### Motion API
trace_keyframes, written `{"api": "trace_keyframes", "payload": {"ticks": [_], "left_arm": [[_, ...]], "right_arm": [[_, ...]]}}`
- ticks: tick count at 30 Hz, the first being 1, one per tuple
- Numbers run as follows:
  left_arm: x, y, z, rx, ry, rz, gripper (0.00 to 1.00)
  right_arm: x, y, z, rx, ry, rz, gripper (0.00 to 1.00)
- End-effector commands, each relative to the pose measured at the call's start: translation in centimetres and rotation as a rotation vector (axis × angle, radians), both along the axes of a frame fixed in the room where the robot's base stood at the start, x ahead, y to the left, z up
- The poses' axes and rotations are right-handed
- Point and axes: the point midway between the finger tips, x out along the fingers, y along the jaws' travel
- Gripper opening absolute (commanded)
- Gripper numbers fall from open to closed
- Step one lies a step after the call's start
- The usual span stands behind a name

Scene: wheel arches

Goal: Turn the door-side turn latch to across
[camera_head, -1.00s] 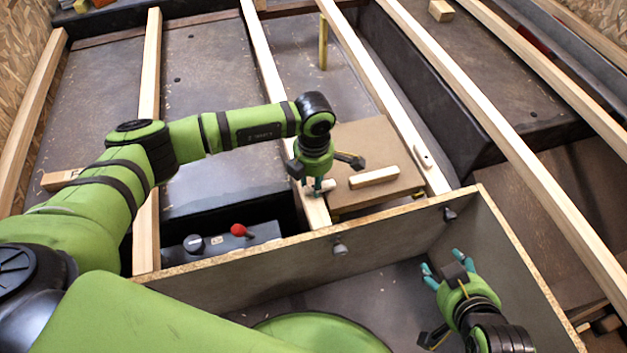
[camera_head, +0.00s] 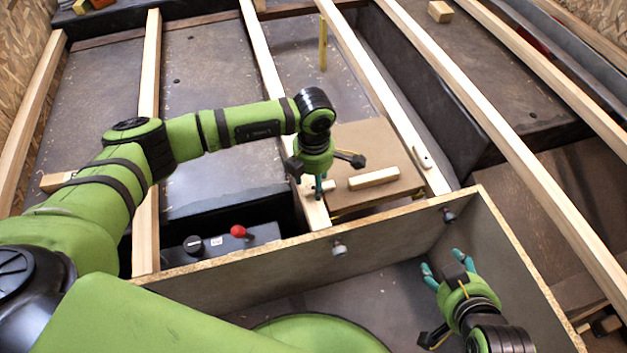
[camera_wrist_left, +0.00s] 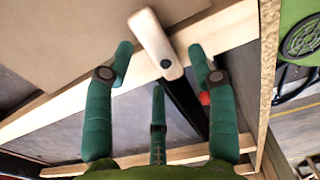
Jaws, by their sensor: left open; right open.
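A pale wooden turn latch (camera_wrist_left: 152,38) shows in the left wrist view, with a dark pivot at its lower end over the wooden beam. Its other end reaches over the brown board (camera_wrist_left: 60,35). In the head view this latch (camera_head: 332,186) points right from the beam, partly hidden by my gripper. My left gripper (camera_wrist_left: 160,62) is open, with its green fingers on either side of the latch; contact is unclear. It points down in the head view (camera_head: 319,190). A second latch (camera_head: 422,157) lies along the beam on the right. My right gripper (camera_head: 443,265) is open and empty.
A wooden handle bar (camera_head: 374,178) lies on the brown board. A chipboard-edged wall (camera_head: 290,263) with grey knobs runs in front of it. Long wooden beams (camera_head: 393,100) cross the floor.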

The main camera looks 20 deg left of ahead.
Motion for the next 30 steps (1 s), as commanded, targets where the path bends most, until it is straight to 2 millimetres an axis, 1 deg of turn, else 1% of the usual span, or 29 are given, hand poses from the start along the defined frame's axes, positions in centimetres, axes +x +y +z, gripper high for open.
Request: {"api": "trace_keyframes", "payload": {"ticks": [1, 9, 12, 15, 18, 21, 30], "left_arm": [[0.2, 0.0, 0.9, -0.001, -0.006, 0.000, 0.57], [0.1, 0.0, 6.7, -0.001, -0.006, 0.000, 0.57], [0.1, 0.0, 8.5, -0.001, -0.006, -0.001, 0.57], [0.1, 0.0, 9.8, 0.000, -0.004, 0.000, 0.57], [0.1, 0.0, 10.6, -0.001, -0.003, 0.000, 0.57], [0.0, 0.0, 10.9, 0.000, -0.002, 0.001, 0.57], [0.0, 0.0, 10.9, 0.000, -0.001, 0.001, 0.57]], "right_arm": [[0.0, 0.0, 0.0, 0.000, 0.000, 0.000, 0.60], [0.0, 0.0, 0.0, 0.000, -0.001, 0.000, 0.60], [0.0, 0.0, 0.0, 0.001, 0.000, 0.001, 0.60], [0.0, 0.0, 0.0, 0.001, 0.000, 0.001, 0.60], [0.0, 0.0, 0.0, 0.001, 0.000, 0.001, 0.60], [0.0, 0.0, 0.0, 0.001, 0.000, 0.001, 0.60], [0.0, 0.0, 0.0, 0.001, 0.000, 0.001, 0.60]]}}
